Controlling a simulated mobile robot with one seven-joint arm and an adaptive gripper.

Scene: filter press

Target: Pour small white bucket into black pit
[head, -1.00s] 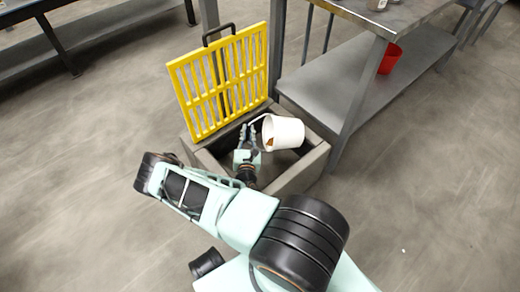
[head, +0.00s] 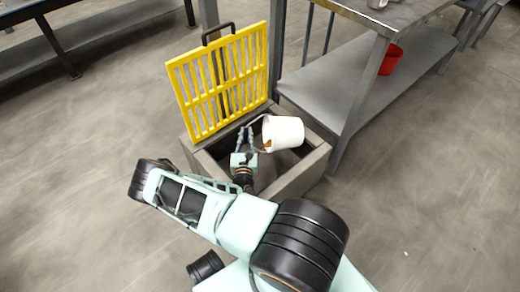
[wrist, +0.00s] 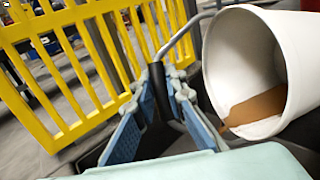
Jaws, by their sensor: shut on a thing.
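The small white bucket (head: 284,132) hangs tilted on its side over the black pit (head: 214,157), its mouth facing left. My gripper (head: 246,133) is shut on the bucket's thin handle, just left of the bucket. In the wrist view my gripper (wrist: 160,95) has its fingers around the handle's dark grip. The bucket (wrist: 262,70) there lies on its side with brown stuff along its lower inner wall, reaching the rim. The pit's inside is dark and mostly hidden by my arm and the bucket.
A yellow grate (head: 222,85) stands raised at the pit's back left edge. A metal table (head: 400,18) with a lower shelf stands to the right, with a red bucket (head: 391,59) on the shelf. The floor (head: 430,180) at the right is open.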

